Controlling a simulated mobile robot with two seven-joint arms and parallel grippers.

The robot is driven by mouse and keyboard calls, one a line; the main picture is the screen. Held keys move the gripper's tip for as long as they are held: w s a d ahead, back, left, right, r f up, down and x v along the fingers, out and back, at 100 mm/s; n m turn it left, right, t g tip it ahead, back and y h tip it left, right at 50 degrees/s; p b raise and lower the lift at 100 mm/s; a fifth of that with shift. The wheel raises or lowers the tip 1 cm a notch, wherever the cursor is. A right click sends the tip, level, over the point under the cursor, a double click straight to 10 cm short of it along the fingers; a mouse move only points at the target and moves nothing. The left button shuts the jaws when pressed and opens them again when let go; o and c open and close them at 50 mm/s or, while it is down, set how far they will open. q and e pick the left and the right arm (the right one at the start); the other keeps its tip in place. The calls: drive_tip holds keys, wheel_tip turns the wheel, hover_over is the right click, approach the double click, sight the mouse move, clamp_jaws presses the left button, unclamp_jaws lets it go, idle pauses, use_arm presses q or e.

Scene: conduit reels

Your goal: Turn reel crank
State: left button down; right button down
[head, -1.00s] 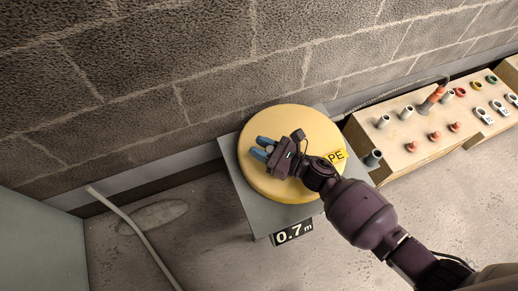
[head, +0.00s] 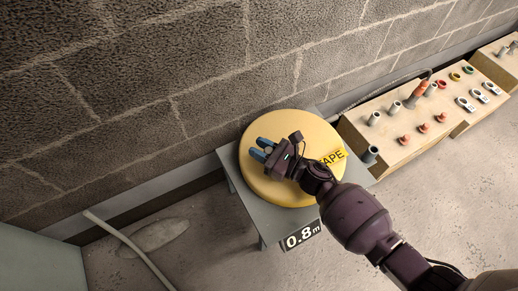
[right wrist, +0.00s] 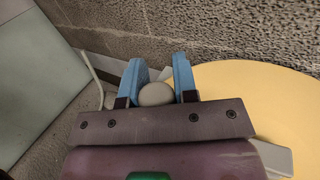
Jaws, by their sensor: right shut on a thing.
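The yellow round reel (head: 285,190) lies flat on a grey stand (head: 240,190), with a yellow label reading "APE" in part (head: 333,158). A sign on the stand's front (head: 303,236) reads 0.8 m. My right gripper (head: 262,148) is over the reel's left part, its blue fingers pointing left. In the right wrist view the fingers are shut on a rounded grey crank knob (right wrist: 156,94), which sits between them. The reel (right wrist: 255,85) shows to the right there. The rest of the crank is hidden by the gripper. My left gripper is not in view.
A wooden bench (head: 400,150) with pipe stubs, red knobs and coloured rings stands right of the reel. A block wall (head: 150,90) runs behind. A pale conduit (head: 130,245) and a grey-green panel (head: 40,265) are at left. Concrete floor is bare in front.

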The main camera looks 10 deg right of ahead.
drive_tip(key=shift+w+d+r+m+t+h, duration=0.1)
drive_tip(key=shift+w+d+m+t+h, duration=0.15)
drive_tip(key=shift+d, duration=0.2)
drive_tip(key=shift+w+d+r+m+t+h, duration=0.1)
drive_tip(key=shift+w+d+t, duration=0.05)
drive_tip(key=shift+w+d, duration=0.25)
drive_tip(key=c, duration=0.9)
unclamp_jaws()
drive_tip(key=shift+d+f, duration=0.1)
drive_tip(key=shift+d, duration=0.15)
drive_tip(key=shift+s+a, duration=0.1)
drive_tip(key=shift+s, duration=0.05)
drive_tip(key=shift+s, duration=0.1)
drive_tip(key=p+v, duration=0.1)
drive_tip(key=v, duration=0.8)
drive_tip(key=shift+d, duration=0.25)
drive_tip(key=shift+s+d+p, duration=0.3)
drive_tip(key=shift+s+d, duration=0.05)
drive_tip(key=shift+s, duration=0.2)
drive_tip(key=shift+c, duration=0.3)
